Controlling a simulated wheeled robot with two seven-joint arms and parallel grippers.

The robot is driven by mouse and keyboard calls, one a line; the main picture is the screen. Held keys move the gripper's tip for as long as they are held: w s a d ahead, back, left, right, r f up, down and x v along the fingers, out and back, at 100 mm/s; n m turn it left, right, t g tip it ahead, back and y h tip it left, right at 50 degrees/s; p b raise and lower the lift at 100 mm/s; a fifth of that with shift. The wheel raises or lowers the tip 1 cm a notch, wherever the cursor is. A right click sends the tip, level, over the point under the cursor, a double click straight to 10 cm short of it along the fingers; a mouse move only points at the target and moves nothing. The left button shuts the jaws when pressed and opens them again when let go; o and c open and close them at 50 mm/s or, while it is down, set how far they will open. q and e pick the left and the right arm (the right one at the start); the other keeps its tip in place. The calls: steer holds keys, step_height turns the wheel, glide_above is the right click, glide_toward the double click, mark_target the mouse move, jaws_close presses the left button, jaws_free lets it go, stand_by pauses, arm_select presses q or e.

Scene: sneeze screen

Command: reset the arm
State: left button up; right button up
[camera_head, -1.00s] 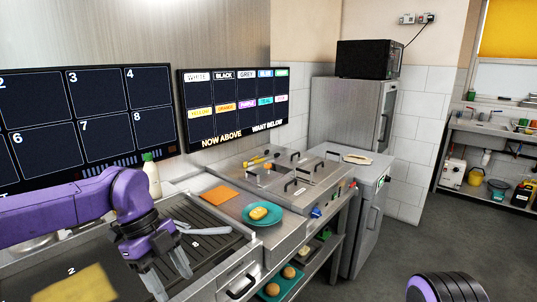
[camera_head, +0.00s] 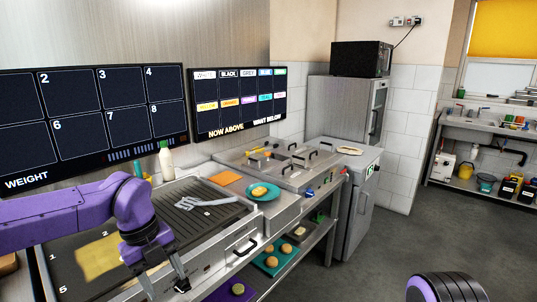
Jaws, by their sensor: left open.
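My left arm comes in from the left, purple with black joints. My left gripper (camera_head: 165,289) is open and points down at the front edge of the counter, near the griddle. Nothing shows between its fingers. At the bottom right a purple and black arm link of mine (camera_head: 447,289) shows; the right gripper itself is out of view.
A ribbed griddle (camera_head: 187,222) holds a grey metal utensil (camera_head: 207,202). A teal plate (camera_head: 270,197) with yellow food and an orange square (camera_head: 225,178) sit right of it. A white bottle (camera_head: 166,161) stands behind. Grey floor (camera_head: 400,240) is clear at right.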

arm_select(q)
steer(key=a+f+m+t+y, duration=0.2)
steer(key=a+f+m+y, duration=0.2)
steer(key=f+m, duration=0.25)
steer(key=a+f+m+t+y, duration=0.2)
steer(key=a+f+m+y, duration=0.15)
steer(key=f+m, duration=0.3)
steer(key=s+f+m+t, duration=0.3)
steer(key=s+f+m, duration=0.1)
steer(key=f+m, duration=0.75)
steer(key=s+f+m+g, duration=0.1)
steer(key=s+f+m, duration=0.3)
steer(key=s, duration=0.4)
steer(key=s+f+m+g+h+b, duration=0.1)
steer(key=s+f+m, duration=0.4)
steer(key=s, duration=0.3)
steer(key=s+a+f+m+g+b, duration=0.1)
steer(key=s+f+m, duration=0.3)
steer(key=s, duration=0.3)
steer(key=shift+s+f+m+h, duration=0.35)
steer(key=shift+s+f, duration=0.05)
steer(key=shift+f, duration=0.05)
